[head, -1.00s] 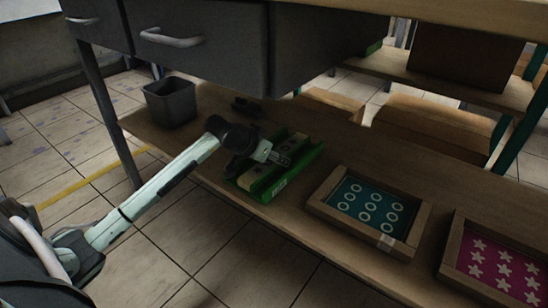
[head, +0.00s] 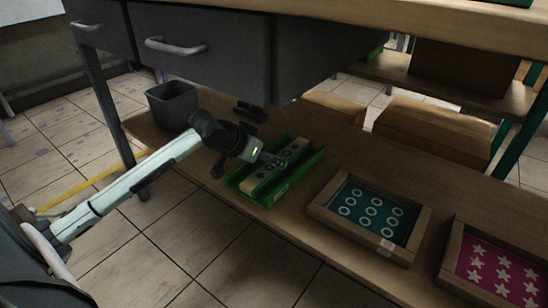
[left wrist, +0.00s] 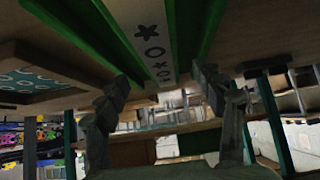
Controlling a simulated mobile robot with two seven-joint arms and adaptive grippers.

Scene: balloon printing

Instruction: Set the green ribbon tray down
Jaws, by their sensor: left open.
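The green ribbon tray (head: 304,172) rests on the wooden lower shelf, under the grey drawers. It holds a pale strip (head: 262,184) with dark marks. In the left wrist view, its green wall (left wrist: 104,28) and the strip (left wrist: 151,38) with dark flowers and rings show close up. My left gripper (head: 281,160) is over the tray's middle, and partly hides it. Whether a fingertip touches the tray is unclear. My right gripper is out of view.
A framed teal panel with rings (head: 333,212) lies right of the tray, and a framed magenta panel with stars (head: 449,265) lies further right. A dark bin (head: 172,104) stands at the shelf's left end. The drawer unit (head: 230,50) hangs low above the shelf.

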